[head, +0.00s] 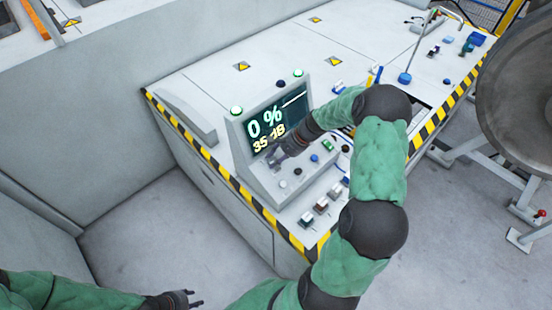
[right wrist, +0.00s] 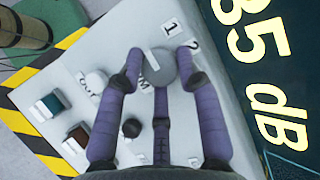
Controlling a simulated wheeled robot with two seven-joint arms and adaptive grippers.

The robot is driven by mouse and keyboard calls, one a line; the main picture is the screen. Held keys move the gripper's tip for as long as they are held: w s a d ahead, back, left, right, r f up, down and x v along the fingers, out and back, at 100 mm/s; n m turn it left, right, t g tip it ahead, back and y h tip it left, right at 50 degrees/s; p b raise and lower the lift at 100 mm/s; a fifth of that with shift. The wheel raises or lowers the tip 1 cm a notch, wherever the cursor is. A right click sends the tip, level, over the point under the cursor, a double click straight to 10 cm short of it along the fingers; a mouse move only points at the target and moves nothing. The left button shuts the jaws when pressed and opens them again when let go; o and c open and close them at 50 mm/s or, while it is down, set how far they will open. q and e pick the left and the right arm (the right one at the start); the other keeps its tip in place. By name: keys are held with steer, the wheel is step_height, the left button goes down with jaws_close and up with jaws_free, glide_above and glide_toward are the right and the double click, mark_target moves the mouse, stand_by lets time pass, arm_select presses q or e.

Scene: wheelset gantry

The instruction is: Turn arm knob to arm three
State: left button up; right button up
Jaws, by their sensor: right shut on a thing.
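The arm knob (right wrist: 158,68) is a round grey knob with a white pointer line on the sloped panel of the console. Its pointer slants toward the upper left in the right wrist view. Labels 1 (right wrist: 171,29) and 2 (right wrist: 193,47) stand beside it; no label 3 can be made out. My right gripper (head: 281,154) is at the panel below the screen, its purple fingers shut on the knob from both sides. In the head view the gripper hides the knob. My left gripper (head: 188,298) is open and empty, low in front of the console, far from the panel.
A white button (right wrist: 96,80), a black knob (right wrist: 131,128) and green and brown switches (right wrist: 48,106) sit close by on the panel. A large metal wheel (head: 515,85) stands at the right.

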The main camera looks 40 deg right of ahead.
steer(key=shift+a+f, duration=0.1)
steer(key=o, duration=1.2)
steer(key=shift+c, duration=0.2)
steer(key=v, duration=1.2)
